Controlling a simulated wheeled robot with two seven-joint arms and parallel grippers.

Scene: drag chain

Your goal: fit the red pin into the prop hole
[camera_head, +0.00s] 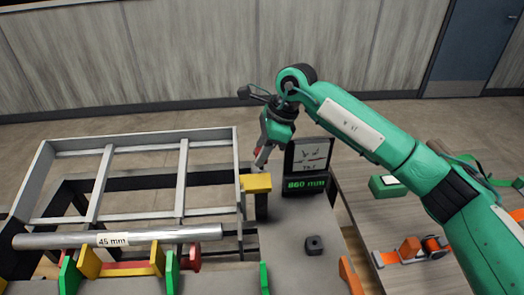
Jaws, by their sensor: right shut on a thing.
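My right gripper (263,155) hangs down from the green right arm, just above a yellow block (256,183) on a dark post, which looks like the prop. It is shut on a small red piece, which looks like the red pin (258,152), mostly hidden between the fingers. I cannot tell whether the pin touches the prop. The prop hole cannot be made out at this size. My left gripper is not in view.
A metal frame (145,133) and a silver bar marked 45 mm (170,234) lie at the left. A display reading 860 mm (306,184) stands close right of the gripper. A small dark block (314,245) sits on the grey surface. Orange and green items lie at the right.

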